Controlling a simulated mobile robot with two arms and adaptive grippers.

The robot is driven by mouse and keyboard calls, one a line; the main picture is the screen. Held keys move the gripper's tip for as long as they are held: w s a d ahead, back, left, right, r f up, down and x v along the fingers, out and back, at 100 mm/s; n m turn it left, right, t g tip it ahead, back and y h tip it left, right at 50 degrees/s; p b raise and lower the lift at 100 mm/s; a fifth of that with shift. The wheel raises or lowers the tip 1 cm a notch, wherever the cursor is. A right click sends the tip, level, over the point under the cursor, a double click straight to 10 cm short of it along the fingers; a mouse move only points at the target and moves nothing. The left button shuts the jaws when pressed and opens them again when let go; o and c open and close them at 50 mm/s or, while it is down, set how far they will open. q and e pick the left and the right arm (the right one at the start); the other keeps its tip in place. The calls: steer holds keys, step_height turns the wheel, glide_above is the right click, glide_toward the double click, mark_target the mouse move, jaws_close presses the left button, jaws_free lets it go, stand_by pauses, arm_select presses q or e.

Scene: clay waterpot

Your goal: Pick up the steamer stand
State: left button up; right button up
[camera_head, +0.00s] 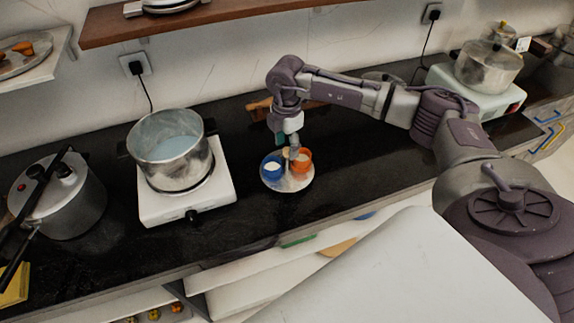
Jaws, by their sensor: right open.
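What looks like the steamer stand (288,184) is a small round pale plate on the black counter, near the middle of the head view. A blue cup (272,168) and an orange cup (302,161) sit on it. My right gripper (288,149) points down over the stand's centre, between and behind the two cups. It is open. The small size hides whether its fingers touch the stand's middle part. My left gripper is out of view.
A metal pot (172,158) holding pale liquid stands on a white burner (192,209) to the left. A pressure cooker (62,201) is at far left. Another pot (489,65) sits on a burner at back right. Bare black counter (365,160) lies right of the stand.

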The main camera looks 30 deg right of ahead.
mark_target(287, 162)
step_height(287, 162, down, 4)
steer(key=shift+s+a+p, duration=0.1)
steer(key=shift+a+p, duration=0.05)
steer(key=shift+p, duration=0.3)
jaws_close()
